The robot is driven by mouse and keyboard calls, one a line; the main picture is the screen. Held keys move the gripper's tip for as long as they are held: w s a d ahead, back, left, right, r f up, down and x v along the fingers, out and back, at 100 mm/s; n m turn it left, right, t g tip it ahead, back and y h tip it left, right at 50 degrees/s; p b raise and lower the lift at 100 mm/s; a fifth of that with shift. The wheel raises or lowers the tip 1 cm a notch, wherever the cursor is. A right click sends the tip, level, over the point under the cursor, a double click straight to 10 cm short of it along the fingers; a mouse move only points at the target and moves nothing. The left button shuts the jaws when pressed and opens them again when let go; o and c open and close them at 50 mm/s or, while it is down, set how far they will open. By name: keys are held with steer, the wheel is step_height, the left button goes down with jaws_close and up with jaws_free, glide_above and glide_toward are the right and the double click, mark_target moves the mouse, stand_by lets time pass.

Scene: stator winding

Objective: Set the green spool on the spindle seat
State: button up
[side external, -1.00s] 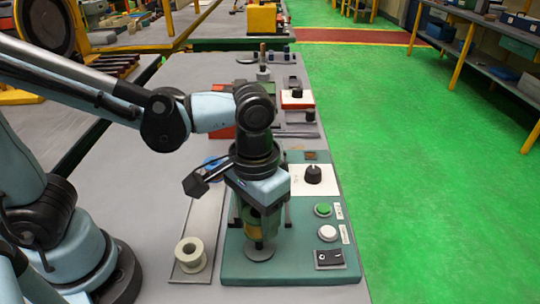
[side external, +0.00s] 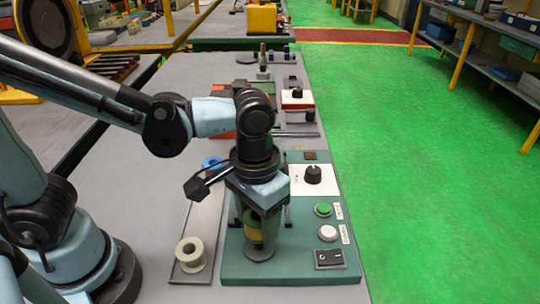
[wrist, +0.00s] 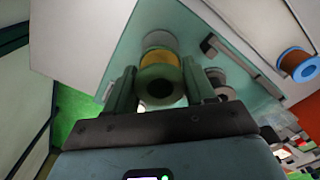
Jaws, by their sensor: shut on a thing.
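The green spool (side external: 253,233), with yellow winding, is upright between the fingers of my gripper (side external: 261,222). In the wrist view the green spool (wrist: 160,74) shows its near flange and hole between the two fingers of my gripper (wrist: 160,88), which is shut on it. The spindle seat (side external: 260,254) is a grey disc on the green board directly below the spool. The spool's lower end is at or very close to the disc; I cannot tell whether they touch. The spindle's post is hidden by the spool.
The green board (side external: 290,268) carries a black knob (side external: 313,174), a green button (side external: 323,209), a white button (side external: 327,232) and a black switch (side external: 329,258). A cream spool (side external: 190,254) and a blue spool (side external: 212,163) stand on the grey strip to the left.

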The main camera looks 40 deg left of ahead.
steer(key=shift+f, duration=0.95)
steer(key=shift+f, duration=0.6)
steer(key=shift+f, duration=0.55)
stand_by(0.4)
steer(key=o, duration=1.4)
steer(key=shift+c, duration=0.2)
steer(key=shift+r, duration=3.5)
steer(key=shift+a, duration=0.1)
